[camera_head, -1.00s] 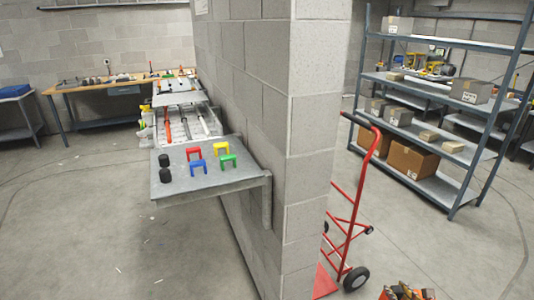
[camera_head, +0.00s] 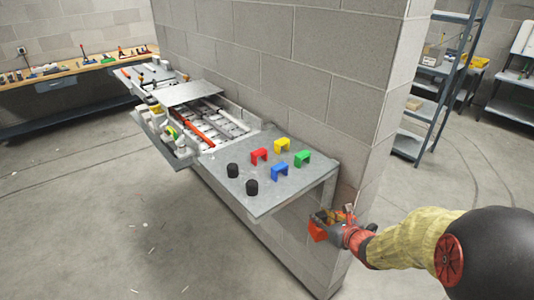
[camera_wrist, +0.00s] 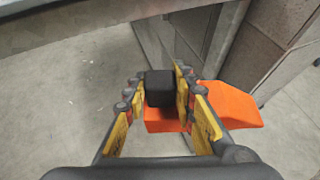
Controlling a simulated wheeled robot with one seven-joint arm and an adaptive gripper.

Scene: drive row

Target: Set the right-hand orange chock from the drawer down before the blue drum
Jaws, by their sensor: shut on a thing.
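My gripper (camera_head: 331,216) is at the lower right of the head view, beside and just below the front corner of the grey wall shelf. It is shut on the orange chock (camera_head: 317,231). In the wrist view my gripper's yellow fingers (camera_wrist: 159,84) close on a black block on top of the orange chock (camera_wrist: 228,104), whose orange body shows beneath and to the right. The chock is in the air, with floor below. An open drawer (camera_head: 160,135) with mixed items juts out at the left of the bench. I see no blue drum.
The grey wall shelf (camera_head: 262,201) holds red (camera_head: 259,155), yellow (camera_head: 282,144), blue (camera_head: 280,170) and green (camera_head: 302,158) arches and two black cylinders (camera_head: 232,171). Its edge crosses the top of the wrist view. A block wall stands behind.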

